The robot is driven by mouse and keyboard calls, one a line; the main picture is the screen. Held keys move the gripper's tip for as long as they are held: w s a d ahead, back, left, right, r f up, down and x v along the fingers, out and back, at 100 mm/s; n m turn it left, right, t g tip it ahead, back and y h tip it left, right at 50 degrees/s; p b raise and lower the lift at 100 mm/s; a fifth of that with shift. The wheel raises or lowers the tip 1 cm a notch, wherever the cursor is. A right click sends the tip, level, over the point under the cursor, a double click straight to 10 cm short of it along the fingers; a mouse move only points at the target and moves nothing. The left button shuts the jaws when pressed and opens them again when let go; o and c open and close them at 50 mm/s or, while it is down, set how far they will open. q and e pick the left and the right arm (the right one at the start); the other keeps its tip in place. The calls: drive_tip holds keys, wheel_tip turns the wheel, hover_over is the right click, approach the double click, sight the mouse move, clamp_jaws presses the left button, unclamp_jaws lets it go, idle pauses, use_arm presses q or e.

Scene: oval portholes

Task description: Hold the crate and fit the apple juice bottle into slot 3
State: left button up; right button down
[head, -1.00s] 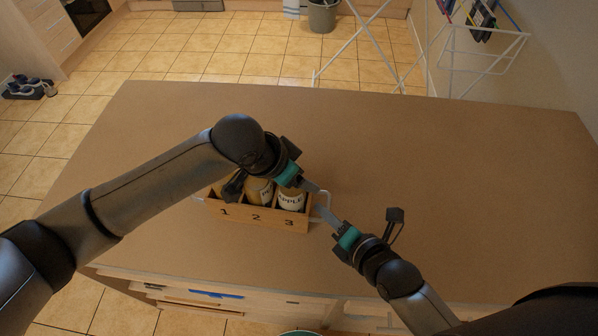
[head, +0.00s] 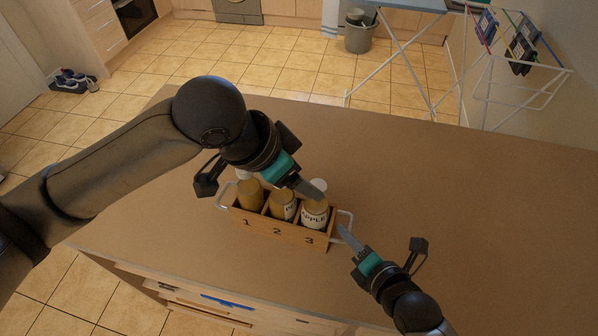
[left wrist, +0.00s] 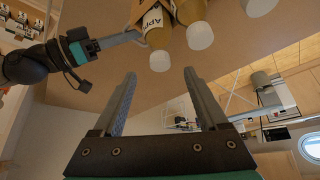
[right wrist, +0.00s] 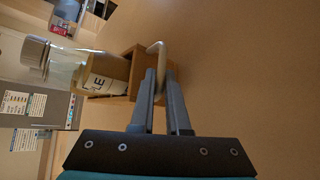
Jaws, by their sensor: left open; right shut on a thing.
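The wooden crate (head: 262,230) has slots marked 1, 2 and 3, with a bottle standing in each. The apple juice bottle (head: 314,217), labelled APPLE with a white cap, stands in slot 3; its lower part is hidden by the crate front. It also shows in the left wrist view (left wrist: 154,24) and the right wrist view (right wrist: 103,84). My left gripper (head: 308,189) is open and empty, close above the bottle caps and apart from the apple bottle in the left wrist view. My right gripper (head: 343,232) is shut on the crate's right handle (right wrist: 157,50).
Slot 2 holds a labelled bottle (head: 282,205) and slot 1 another bottle (head: 250,195). The brown tabletop (head: 440,190) is clear around the crate. A drying rack (head: 500,75) and a grey bucket (head: 360,38) stand on the floor beyond.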

idle(0.4)
drive_tip(key=c, duration=0.8)
unclamp_jaws()
drive_tip(key=shift+c, duration=0.2)
drive_tip(key=shift+r, duration=0.1)
